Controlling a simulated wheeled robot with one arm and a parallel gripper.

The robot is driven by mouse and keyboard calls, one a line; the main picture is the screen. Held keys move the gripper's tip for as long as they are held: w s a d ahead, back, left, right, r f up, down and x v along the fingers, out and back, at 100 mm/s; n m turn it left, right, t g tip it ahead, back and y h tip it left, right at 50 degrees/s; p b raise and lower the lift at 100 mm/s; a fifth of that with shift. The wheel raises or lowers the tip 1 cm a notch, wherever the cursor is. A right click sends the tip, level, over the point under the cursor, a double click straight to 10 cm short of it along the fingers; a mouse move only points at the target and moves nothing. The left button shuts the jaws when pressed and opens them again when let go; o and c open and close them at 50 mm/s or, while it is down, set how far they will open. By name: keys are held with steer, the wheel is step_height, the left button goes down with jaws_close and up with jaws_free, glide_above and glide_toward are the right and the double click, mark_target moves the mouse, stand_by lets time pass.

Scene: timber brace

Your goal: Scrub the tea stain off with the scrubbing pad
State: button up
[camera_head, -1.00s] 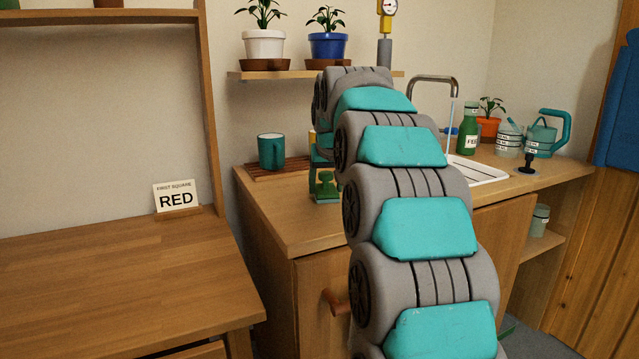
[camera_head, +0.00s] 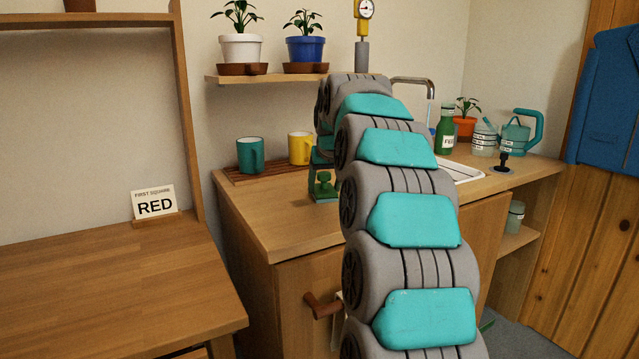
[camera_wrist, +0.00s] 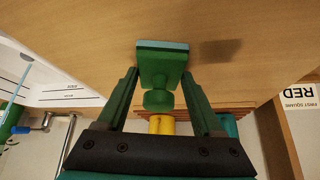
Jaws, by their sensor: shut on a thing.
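My gripper (camera_wrist: 159,76) is shut on the scrubbing pad (camera_wrist: 162,62), a green block with a round green knob and a pale blue layer on its far face. The pad lies between the two green fingertips. In the head view the pad (camera_head: 323,184) shows just left of my arm, low over the wooden counter; I cannot tell whether it touches. A dark brown patch, which looks like the tea stain (camera_wrist: 232,49), lies on the counter to the right of the pad in the wrist view, apart from it.
A green mug (camera_head: 250,155) and a yellow mug (camera_head: 300,148) stand on a slatted wooden rack (camera_head: 236,176) at the counter's back left. The sink (camera_head: 462,172), a green bottle (camera_head: 446,130) and a watering can (camera_head: 519,135) are to the right. The counter's front left is clear.

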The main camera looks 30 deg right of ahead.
mark_target(312, 198)
steer(key=shift+d+r+p, duration=0.1)
steer(key=shift+d+p, duration=0.75)
steer(key=shift+d, duration=2.1)
steer(key=shift+s+a+f+b, duration=0.15)
steer(key=shift+a+b, duration=0.1)
steer(key=shift+a, duration=0.65)
steer(key=shift+a+f+b, duration=0.15)
steer(key=shift+a+b, duration=0.1)
steer(key=shift+a, duration=0.65)
steer(key=shift+s+a+f+b, duration=0.15)
steer(key=shift+a+b, duration=0.1)
steer(key=shift+a, duration=2.55)
steer(key=shift+w+a+r+b, duration=0.1)
steer(key=shift+a+r+b, duration=0.15)
steer(key=shift+a, duration=1.2)
steer(key=shift+w+a+r+b, duration=0.1)
steer(key=shift+a+r, duration=0.1)
steer(key=shift+a, duration=1.2)
steer(key=shift+s+d, duration=0.1)
steer(key=shift+r, duration=0.2)
steer(key=shift+r+p, duration=1.65)
steer(key=shift+r, duration=1.2)
